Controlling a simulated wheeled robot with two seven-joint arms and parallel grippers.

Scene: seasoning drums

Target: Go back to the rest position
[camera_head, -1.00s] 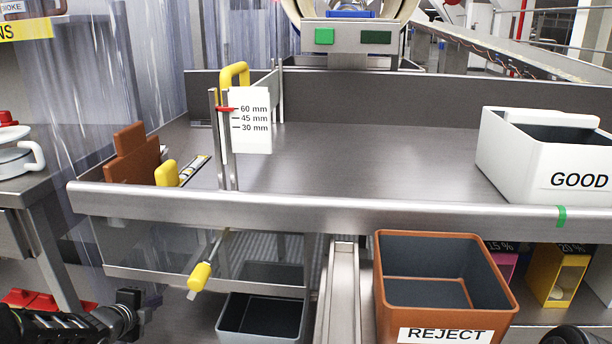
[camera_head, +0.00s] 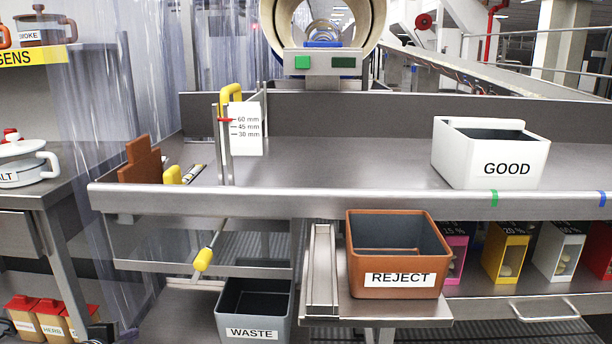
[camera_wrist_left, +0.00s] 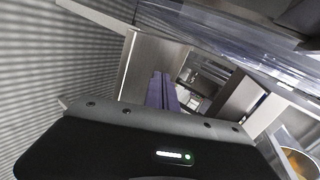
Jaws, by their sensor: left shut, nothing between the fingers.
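My left gripper barely shows at the bottom left edge of the head view (camera_head: 101,333), low beside the red-lidded jars. In the left wrist view its purple fingers (camera_wrist_left: 162,92) are together, with nothing held between them. My right gripper is in neither view.
A steel bench (camera_head: 330,203) spans the head view, with a white GOOD bin (camera_head: 455,160) on it. A brown REJECT bin (camera_head: 398,292) and grey WASTE bin (camera_head: 252,333) stand lower. Red-lidded jars (camera_head: 50,318) are at bottom left. A yellow-handled lever (camera_head: 203,260) hangs below the bench.

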